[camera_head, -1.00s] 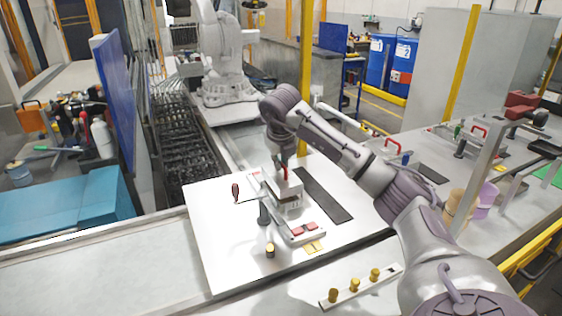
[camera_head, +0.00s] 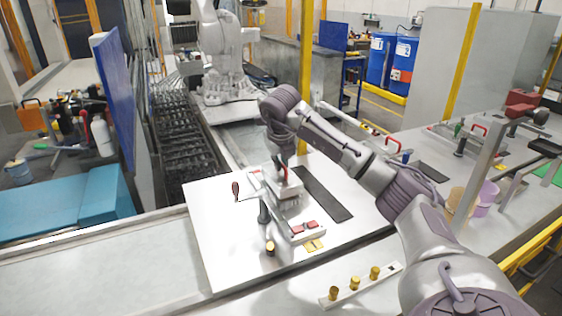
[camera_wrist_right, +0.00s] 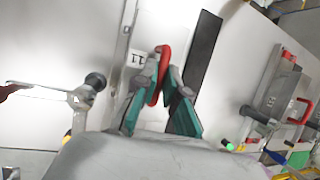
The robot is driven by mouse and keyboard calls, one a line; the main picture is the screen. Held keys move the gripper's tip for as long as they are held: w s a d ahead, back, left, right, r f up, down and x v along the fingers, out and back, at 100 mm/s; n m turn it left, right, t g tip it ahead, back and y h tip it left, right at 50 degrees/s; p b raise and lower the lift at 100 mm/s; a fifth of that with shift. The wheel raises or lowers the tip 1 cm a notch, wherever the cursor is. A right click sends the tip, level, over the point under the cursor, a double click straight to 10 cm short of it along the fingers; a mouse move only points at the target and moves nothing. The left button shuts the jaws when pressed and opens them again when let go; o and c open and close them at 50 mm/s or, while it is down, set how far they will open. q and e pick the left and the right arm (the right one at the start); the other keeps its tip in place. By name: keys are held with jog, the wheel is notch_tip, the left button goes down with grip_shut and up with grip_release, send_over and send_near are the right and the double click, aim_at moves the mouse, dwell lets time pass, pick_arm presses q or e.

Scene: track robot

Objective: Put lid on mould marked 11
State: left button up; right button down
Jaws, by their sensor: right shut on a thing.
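The lid (camera_head: 285,187) is a pale block with a red handle; the handle (camera_wrist_right: 165,62) shows in the right wrist view. My right gripper (camera_wrist_right: 163,82) has its teal fingers shut around this handle. The label "11" (camera_wrist_right: 137,57) lies just left of the fingers. In the head view the lid sits over the pale mould (camera_head: 287,208) on the white board; whether it is fully seated cannot be told. My right wrist and fingers hide part of the lid. My left gripper is not in view.
A black-knobbed clamp (camera_head: 264,212) stands left of the mould, with a red-handled tool (camera_head: 236,189) behind it. A dark strip (camera_head: 323,194) lies to the right. A strip with brass knobs (camera_head: 355,285) lies in front. Another mould (camera_wrist_right: 278,92) stands at right in the wrist view.

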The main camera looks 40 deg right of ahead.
jog(key=shift+f+b, duration=0.4)
jog(key=shift+f, duration=0.35)
dwell(0.8)
jog(key=c, duration=1.2)
grip_release()
jog(key=v, duration=1.2)
